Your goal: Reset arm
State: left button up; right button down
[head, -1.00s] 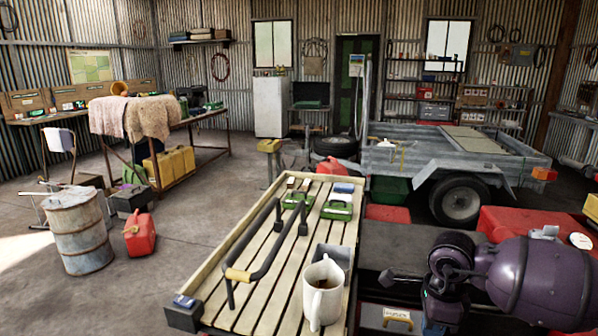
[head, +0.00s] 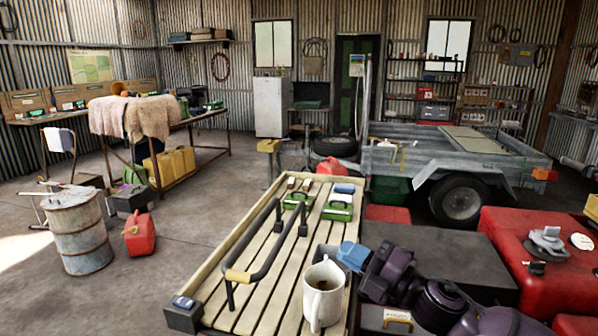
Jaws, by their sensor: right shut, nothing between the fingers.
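My right arm (head: 437,300) is dark purple and comes in from the bottom right. It bends low over the right side of the slatted cart (head: 250,262). My right gripper (head: 351,256), with light blue parts at its end, is shut and empty. It is just behind and right of a white mug (head: 323,293) with dark liquid in it, over a small grey bin that it partly hides. I cannot tell whether it touches the bin. My left gripper is out of view.
A black bent handle (head: 268,245) stands on the cart, with green boxes (head: 337,207) behind it. A red tank (head: 510,268) with a grey fitting (head: 548,240) is to the right. A rusty drum (head: 78,232) and red can (head: 140,235) stand left. Floor between is open.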

jog(key=s+d+f+m+t+h, duration=0.2)
jog(key=d+f+m+h, duration=0.4)
jog(key=f+m, duration=0.4)
jog(key=s+d+f+m+t+h, duration=0.25)
jog(key=d+f+m+h, duration=0.25)
jog(key=f+m+h, duration=0.45)
jog(key=s+d+f+m+g+h, duration=0.1)
jog(key=s+d+f+m+g, duration=0.1)
jog(key=s+f, duration=0.6)
jog(key=s+d+f+m+g+h, duration=0.1)
jog(key=s+d+f+m, duration=0.4)
jog(key=s, duration=0.7)
notch_tip(320, 180, down, 3)
jog(key=shift+s+d+f+m+g, duration=0.15)
jog(key=shift+s+m+g, duration=0.25)
jog(key=shift+m+g, duration=0.55)
